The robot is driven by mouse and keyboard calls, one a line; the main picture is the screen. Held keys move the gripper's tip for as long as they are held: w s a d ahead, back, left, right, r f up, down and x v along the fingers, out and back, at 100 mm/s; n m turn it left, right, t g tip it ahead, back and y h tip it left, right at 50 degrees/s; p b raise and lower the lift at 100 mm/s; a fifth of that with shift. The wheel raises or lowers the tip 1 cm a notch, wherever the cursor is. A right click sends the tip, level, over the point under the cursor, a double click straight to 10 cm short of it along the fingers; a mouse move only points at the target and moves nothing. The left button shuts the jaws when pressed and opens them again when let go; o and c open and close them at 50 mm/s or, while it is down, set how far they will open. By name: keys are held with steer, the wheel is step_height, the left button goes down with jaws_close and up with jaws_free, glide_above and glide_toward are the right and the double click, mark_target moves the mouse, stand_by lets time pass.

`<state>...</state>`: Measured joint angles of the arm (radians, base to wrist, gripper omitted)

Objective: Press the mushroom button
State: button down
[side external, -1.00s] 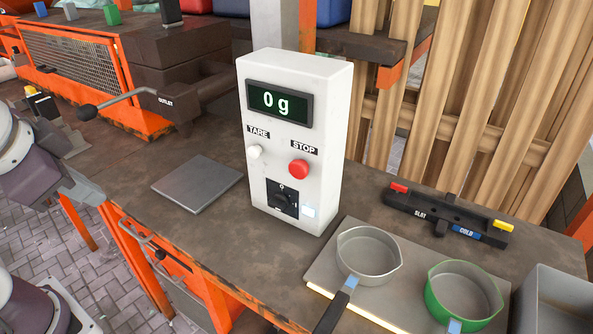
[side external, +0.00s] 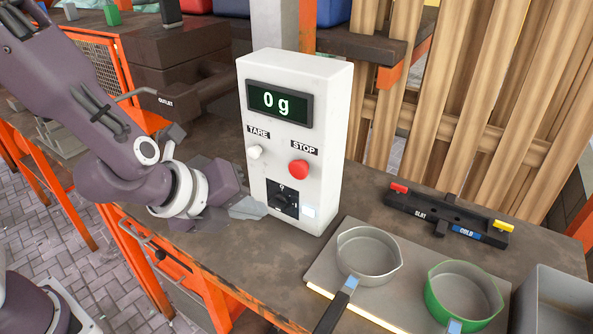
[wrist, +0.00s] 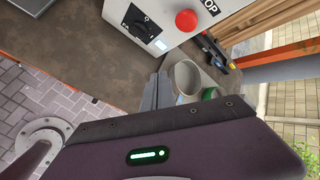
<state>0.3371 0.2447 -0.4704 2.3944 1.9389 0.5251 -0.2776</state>
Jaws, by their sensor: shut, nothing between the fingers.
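The red mushroom button (side external: 299,170) sits under the STOP label on the front of the white control box (side external: 330,150). It stands out from the panel, and also shows at the top of the wrist view (wrist: 186,21). My gripper (side external: 250,208) is shut and empty. It is in front of the box's lower left part, lower than the red button and to its left. In the wrist view my shut fingers (wrist: 156,91) point up toward the box, below the button and apart from it in the picture.
The box has a 0 g display (side external: 279,103), a white TARE button (side external: 256,152) and a black rotary switch (side external: 283,200) close to my gripper. A grey pan (side external: 368,256) and a green pan (side external: 464,290) stand at right. A black rack (side external: 440,222) lies behind them.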

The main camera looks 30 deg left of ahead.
steer(key=shift+w, duration=0.1)
glide_toward(298, 178)
steer(key=shift+w+d+f, duration=0.15)
steer(key=shift+w+f, duration=0.25)
steer(key=shift+f, duration=0.35)
steer(key=shift+w+d+f, duration=0.15)
steer(key=shift+w+f, duration=0.25)
steer(key=shift+f, duration=0.35)
steer(key=shift+w+d+f, duration=0.15)
steer(key=shift+w+f, duration=0.25)
steer(key=shift+f, duration=0.35)
steer(key=shift+w, duration=0.1)
steer(key=shift+w, duration=0.3)
steer(key=shift+w, duration=0.55)
stand_by(1.0)
steer(key=shift+s, duration=0.95)
steer(key=shift+s, duration=2.5)
